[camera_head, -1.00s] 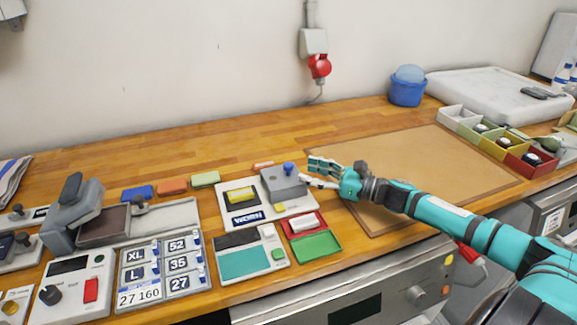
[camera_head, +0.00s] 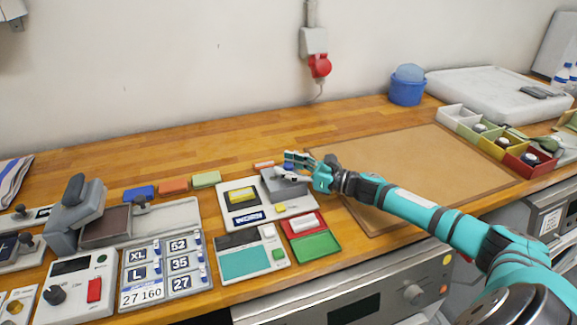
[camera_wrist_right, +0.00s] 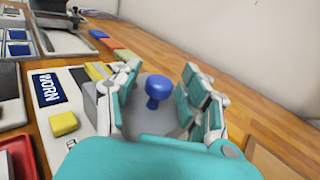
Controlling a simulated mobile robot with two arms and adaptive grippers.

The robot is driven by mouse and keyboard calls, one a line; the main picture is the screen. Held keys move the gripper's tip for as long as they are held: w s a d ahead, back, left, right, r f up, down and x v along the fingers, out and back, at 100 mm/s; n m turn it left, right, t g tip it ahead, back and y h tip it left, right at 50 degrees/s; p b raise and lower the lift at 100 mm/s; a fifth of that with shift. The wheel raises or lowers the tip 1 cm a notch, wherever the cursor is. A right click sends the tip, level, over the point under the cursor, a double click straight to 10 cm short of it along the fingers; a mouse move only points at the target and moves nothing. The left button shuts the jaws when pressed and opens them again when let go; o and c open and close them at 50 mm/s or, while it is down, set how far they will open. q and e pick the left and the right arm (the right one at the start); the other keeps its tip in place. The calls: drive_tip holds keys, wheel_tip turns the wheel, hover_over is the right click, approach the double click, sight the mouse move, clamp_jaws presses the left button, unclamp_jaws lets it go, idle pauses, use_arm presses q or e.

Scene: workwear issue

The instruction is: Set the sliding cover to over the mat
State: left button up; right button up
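The sliding cover, a grey block (camera_head: 272,187) with a blue knob (camera_wrist_right: 157,92), sits at the right end of a white panel (camera_head: 238,220). The panel bears a yellow block and a WORN label. My right gripper (camera_head: 297,166) is over the cover. In the wrist view my right gripper (camera_wrist_right: 160,85) is open, its fingers on both sides of the knob, apart from it. The fingers hide part of the cover. Which surface is the mat I cannot tell: a brown pad (camera_head: 103,228) lies in a grey unit at left, and a large tan board (camera_head: 420,160) at right. My left gripper is not in view.
A red and green tray (camera_head: 315,246) and a device with a teal pad (camera_head: 245,262) stand in front of the panel. Blue, orange and green blocks (camera_head: 206,179) lie behind. The wooden bench behind them is clear up to the wall.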

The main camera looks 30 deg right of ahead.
clamp_jaws()
drive_tip(key=shift+w+a+f, duration=0.15)
drive_tip(key=shift+w+f, duration=0.05)
idle(0.4)
